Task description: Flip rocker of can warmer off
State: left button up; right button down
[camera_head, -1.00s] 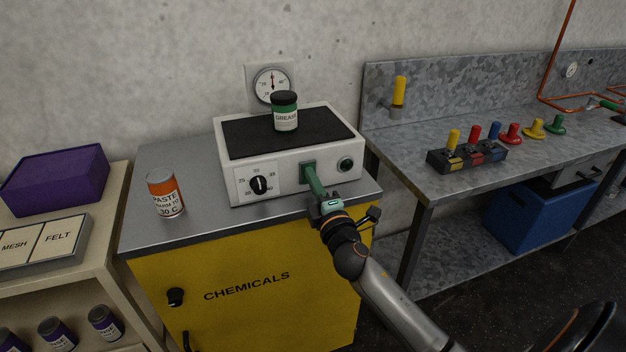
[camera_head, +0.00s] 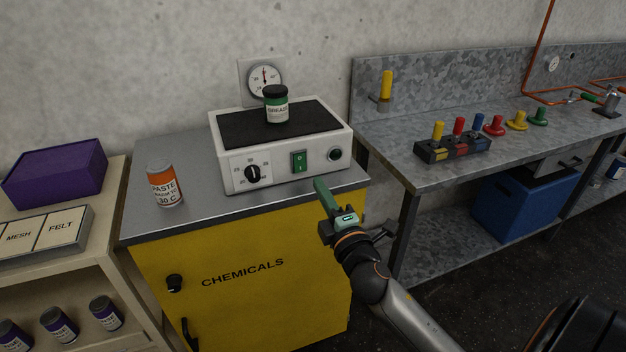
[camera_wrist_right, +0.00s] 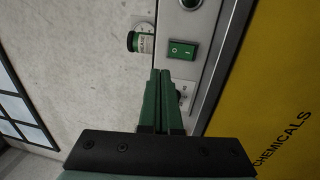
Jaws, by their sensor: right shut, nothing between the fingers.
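The can warmer (camera_head: 225,165) is a white box with a black top plate, standing on the yellow cabinet. Its green rocker (camera_head: 298,161), marked I and O, is on the front face between the dial (camera_head: 258,173) and a round dark button (camera_head: 335,154). The rocker also shows in the right wrist view (camera_wrist_right: 182,49). A green grease can (camera_head: 277,106) stands on the top plate. My right gripper (camera_head: 319,184) has green fingers, shut and empty, in front of and below the rocker, apart from it. My left gripper is not in view.
An orange paste can (camera_head: 163,186) stands on the cabinet top, left of the warmer. The yellow chemicals cabinet (camera_head: 240,300) is below. A metal workbench (camera_head: 400,150) with coloured knobs is at right. A shelf with a purple box (camera_head: 55,173) is at left.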

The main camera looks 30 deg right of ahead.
jog(key=shift+s+a+r, duration=0.1)
jog(key=shift+s+a, duration=0.1)
jog(key=shift+s, duration=0.55)
jog(key=shift+s+a+r, duration=0.1)
jog(key=shift+s+a, duration=0.05)
jog(key=shift+s, duration=0.6)
jog(key=s+a+f+m+g+y+p, duration=0.1)
jog(key=s+a+f+m+g+y, duration=0.15)
jog(key=f, duration=0.55)
jog(key=s+a+f+m+g+y, duration=0.1)
jog(key=s+a+f+m+g, duration=0.15)
jog(key=f, duration=0.45)
jog(key=s+a+f+m+g+y+p, duration=0.1)
jog(key=s+a+f+m+g+y, duration=0.2)
jog(key=s+a+f+m+g, duration=0.2)
jog(key=s+a+f+m, duration=0.3)
jog(key=s+a+f, duration=0.3)
jog(key=s+f, duration=0.2)
jog(key=shift+s+f, duration=0.3)
jog(key=shift+f, duration=0.5)
jog(key=c, duration=1.6)
grip_release()
